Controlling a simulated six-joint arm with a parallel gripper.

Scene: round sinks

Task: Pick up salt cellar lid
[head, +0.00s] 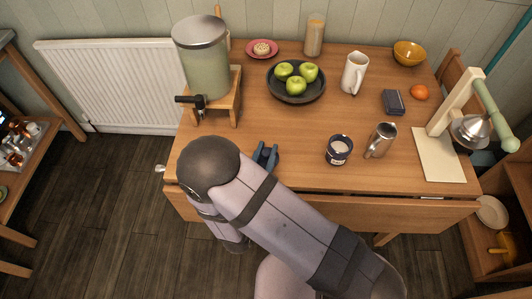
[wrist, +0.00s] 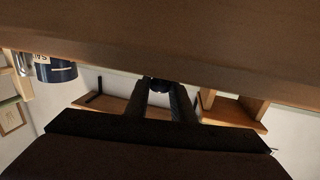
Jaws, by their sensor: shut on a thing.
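The salt cellar (head: 338,151) is a dark blue pot with a pale band, standing near the table's front edge. Its top is uncovered and white contents show. My gripper (head: 266,154) is left of it, near the front edge, partly hidden by my arm. In the wrist view the fingers (wrist: 164,90) are closed on a small dark thing (wrist: 160,84), which looks like the salt cellar lid, mostly hidden by the fingers. In the head view I cannot tell the lid from the bluish fingers. The pot also shows at the wrist view's left (wrist: 56,71).
A metal cup (head: 380,141) stands just right of the pot. A drink dispenser (head: 203,70) on a wooden stand is at back left. A black bowl of green apples (head: 296,97), white jug (head: 354,73) and dark box (head: 393,102) stand farther back. A press-like device (head: 465,130) stands right.

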